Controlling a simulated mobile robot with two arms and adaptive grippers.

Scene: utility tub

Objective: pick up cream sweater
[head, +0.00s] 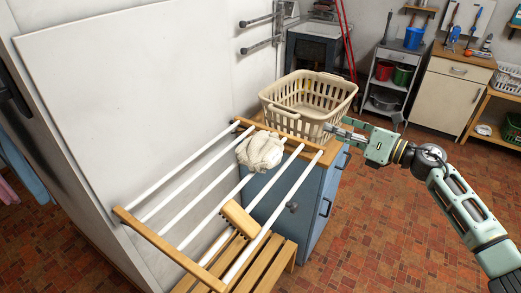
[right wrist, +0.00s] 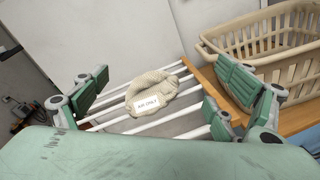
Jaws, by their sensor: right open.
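The cream sweater (head: 261,151) lies bunched on the white bars of a drying rack (head: 170,242), near the rack's far end. In the right wrist view the sweater (right wrist: 151,92) shows a white label reading "AIR-ONLY" and sits beyond the fingers, between them in the picture. My right gripper (head: 340,132) is open and empty. It is to the right of the sweater and apart from it, beside the laundry basket's near side. Its two green fingers also show in the right wrist view (right wrist: 165,97). My left gripper is not in view.
A beige laundry basket (head: 308,104) stands on the blue cabinet (head: 327,195) right behind the rack. A wooden brush (head: 239,219) lies below the bars over a slatted bench (head: 262,262). A white panel (head: 150,85) borders the rack's left side. The tiled floor (head: 400,225) at right is clear.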

